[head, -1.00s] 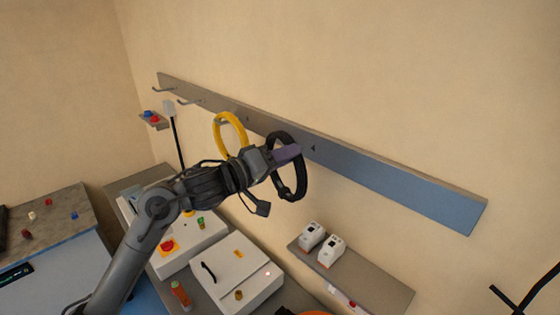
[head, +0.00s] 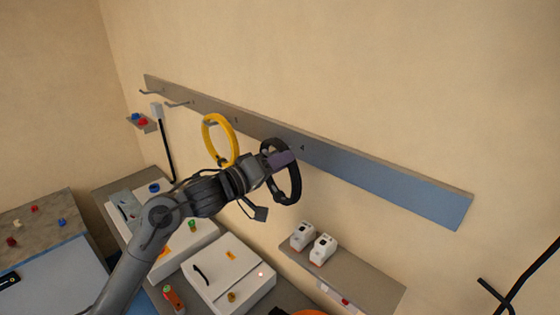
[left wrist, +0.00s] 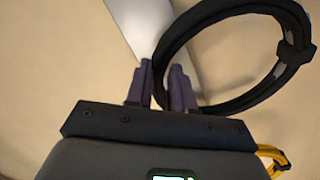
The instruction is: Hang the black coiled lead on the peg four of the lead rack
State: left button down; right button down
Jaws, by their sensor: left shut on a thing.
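The black coiled lead (head: 295,182) is a ring in front of the lead rack (head: 385,185), near the mark 4; it also shows in the left wrist view (left wrist: 224,104). My left gripper (head: 282,160) is shut on the lead's near side, and its fingers (left wrist: 162,85) meet the ring's edge in the left wrist view. A plug end (head: 260,213) hangs from the lead. Peg four is hidden behind the gripper and coil, so I cannot tell whether the lead touches it. My right gripper is not in view.
A yellow coil (head: 220,140) hangs on the rack just left of the black one. Bare pegs (head: 177,104) are farther left. Below are a shelf (head: 370,282) with two white devices (head: 322,250) and a white box (head: 228,272). The rack's right part is clear.

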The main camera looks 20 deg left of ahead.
pick_arm(q)
jog(key=shift+r, duration=0.15)
jog(key=c, duration=0.9)
grip_release()
jog(key=shift+f, duration=0.2)
